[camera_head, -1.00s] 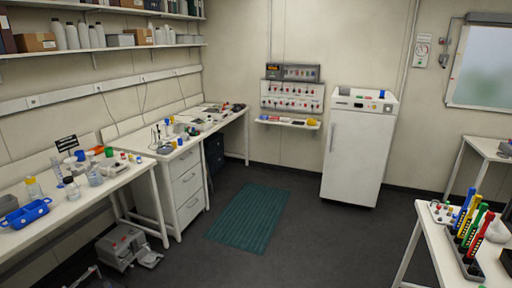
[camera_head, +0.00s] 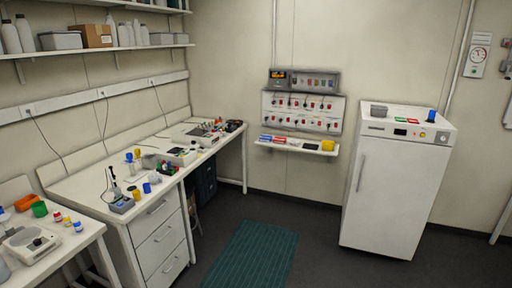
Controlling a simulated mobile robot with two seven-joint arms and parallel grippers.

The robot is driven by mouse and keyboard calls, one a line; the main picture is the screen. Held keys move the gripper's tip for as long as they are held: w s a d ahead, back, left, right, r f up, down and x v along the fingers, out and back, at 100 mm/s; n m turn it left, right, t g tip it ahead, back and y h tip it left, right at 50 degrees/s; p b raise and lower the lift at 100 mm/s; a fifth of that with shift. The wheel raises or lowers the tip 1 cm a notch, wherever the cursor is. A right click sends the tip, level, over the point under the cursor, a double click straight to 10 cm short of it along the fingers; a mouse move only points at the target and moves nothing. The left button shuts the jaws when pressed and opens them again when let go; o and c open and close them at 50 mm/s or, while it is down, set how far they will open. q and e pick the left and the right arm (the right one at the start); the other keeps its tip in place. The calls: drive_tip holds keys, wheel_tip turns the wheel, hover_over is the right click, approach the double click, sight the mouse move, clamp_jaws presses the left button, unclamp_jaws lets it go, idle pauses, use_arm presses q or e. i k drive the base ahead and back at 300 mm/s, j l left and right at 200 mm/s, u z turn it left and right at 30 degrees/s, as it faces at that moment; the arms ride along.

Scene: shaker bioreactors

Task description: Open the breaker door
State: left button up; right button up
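A wall panel (camera_head: 302,111) with rows of small red and dark switches hangs on the back wall, left of a white cabinet. Above it is a grey unit (camera_head: 304,80) with a lit orange display at its left end. I cannot tell from here which part is the breaker door or whether it is open or shut. The white upright cabinet (camera_head: 395,188) has a closed front door with a vertical handle (camera_head: 361,172) on its left side. Neither of my grippers shows in the view.
A narrow shelf (camera_head: 267,146) under the panel holds small coloured items and a yellow cup. A long bench (camera_head: 85,185) with drawers runs along the left wall, cluttered with lab ware. A green mat (camera_head: 252,256) lies on the open dark floor before the panel.

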sight(290, 73)
drive_tip(key=i, duration=4.85)
drive_tip(key=i+z, duration=0.1)
drive_tip(key=i, duration=0.5)
drive_tip(key=i+j+z, duration=0.1)
drive_tip(key=i, duration=0.5)
drive_tip(key=i+j+z, duration=0.1)
drive_tip(key=i, duration=0.55)
drive_tip(key=j, duration=0.1)
